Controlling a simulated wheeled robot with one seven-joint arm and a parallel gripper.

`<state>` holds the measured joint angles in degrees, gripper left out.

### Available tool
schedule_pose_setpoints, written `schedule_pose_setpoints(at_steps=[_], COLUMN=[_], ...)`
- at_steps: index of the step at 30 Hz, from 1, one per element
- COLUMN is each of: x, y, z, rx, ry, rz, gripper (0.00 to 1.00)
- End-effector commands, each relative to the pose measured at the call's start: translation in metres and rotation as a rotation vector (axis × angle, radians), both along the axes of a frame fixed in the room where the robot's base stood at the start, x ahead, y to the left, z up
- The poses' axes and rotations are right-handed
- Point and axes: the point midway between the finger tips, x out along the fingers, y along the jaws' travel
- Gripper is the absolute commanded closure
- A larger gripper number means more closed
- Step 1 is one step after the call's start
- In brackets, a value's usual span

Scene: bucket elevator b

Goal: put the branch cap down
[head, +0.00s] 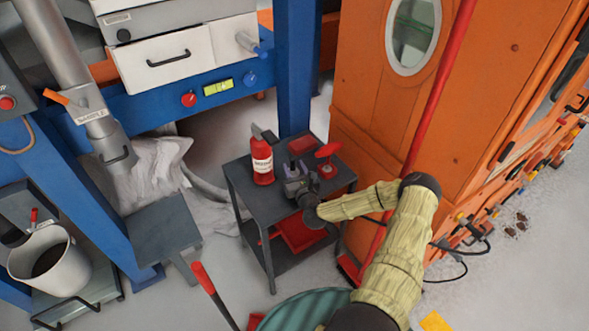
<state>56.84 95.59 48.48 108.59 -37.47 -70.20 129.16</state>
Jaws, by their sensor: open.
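My gripper (294,168) is open above the top shelf of a small grey cart (262,205), with its fingers pointing away from me. A red piece with a flared top and round foot (328,160) stands on the cart top just right of the gripper, apart from it. It may be the branch cap, but I cannot tell for sure. A red bottle with a white label (262,160) stands upright on the cart, left of the gripper.
A red tray (300,232) lies on the cart's lower shelf. An orange cabinet (380,100) with a red vertical pipe (440,85) stands close on the right. A blue frame post (296,65) is behind. A grey bucket (50,258) stands at the lower left.

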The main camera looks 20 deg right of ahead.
Motion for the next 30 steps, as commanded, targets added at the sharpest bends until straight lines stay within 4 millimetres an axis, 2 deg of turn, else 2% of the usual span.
schedule_pose_setpoints(at_steps=[5, 19, 24, 30], x=[-0.016, -0.104, -0.119, -0.12], y=[0.0, 0.008, 0.008, 0.008], z=[0.001, 0.001, 0.001, 0.002], rx=[0.002, 0.002, 0.0, -0.001], ry=[0.003, 0.002, 0.0, -0.001], rz=[0.0, 0.001, 0.0, -0.001], gripper=[0.59, 0.59, 0.59, 0.59])
